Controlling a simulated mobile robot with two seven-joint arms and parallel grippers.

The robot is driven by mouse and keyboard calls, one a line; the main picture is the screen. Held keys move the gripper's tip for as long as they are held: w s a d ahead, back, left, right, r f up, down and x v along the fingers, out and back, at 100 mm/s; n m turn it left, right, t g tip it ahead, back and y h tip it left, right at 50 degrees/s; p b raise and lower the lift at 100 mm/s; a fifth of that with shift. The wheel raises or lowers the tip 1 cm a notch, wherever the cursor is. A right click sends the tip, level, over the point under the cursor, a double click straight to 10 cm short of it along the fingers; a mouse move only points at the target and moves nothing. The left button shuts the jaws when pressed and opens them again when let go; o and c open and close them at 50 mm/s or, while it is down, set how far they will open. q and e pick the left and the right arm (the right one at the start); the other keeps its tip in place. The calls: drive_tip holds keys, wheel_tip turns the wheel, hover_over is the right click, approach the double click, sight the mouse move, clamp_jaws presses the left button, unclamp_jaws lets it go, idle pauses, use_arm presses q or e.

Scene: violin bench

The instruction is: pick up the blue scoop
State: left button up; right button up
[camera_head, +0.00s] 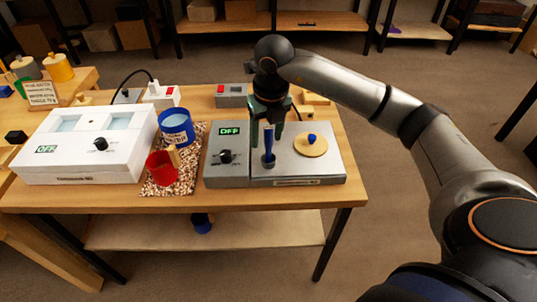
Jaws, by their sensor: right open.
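The blue scoop (268,157) stands upright in the grey box-shaped unit (284,175) on the wooden bench. Its lower part sits in the unit's top and is hidden. My right gripper (267,142) points down above the unit, with its greenish fingers apart on either side of the scoop's upright handle. I cannot tell whether the fingers touch it. My left gripper is not in view.
A round wooden lid with a blue knob (311,147) lies right of the scoop. To the left are a control box (226,172) reading OFF, a red cup (161,167), a blue tin (176,127) on a speckled mat (183,184), and a white unit (60,165).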

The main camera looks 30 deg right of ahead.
sight(268, 145)
drive_tip(key=f, duration=0.4)
drive_tip(key=shift+w+d+f, duration=0.15)
drive_tip(key=shift+w+d, duration=0.1)
drive_tip(key=shift+d, duration=0.1)
drive_tip(key=shift+c, duration=0.2)
clamp_jaws()
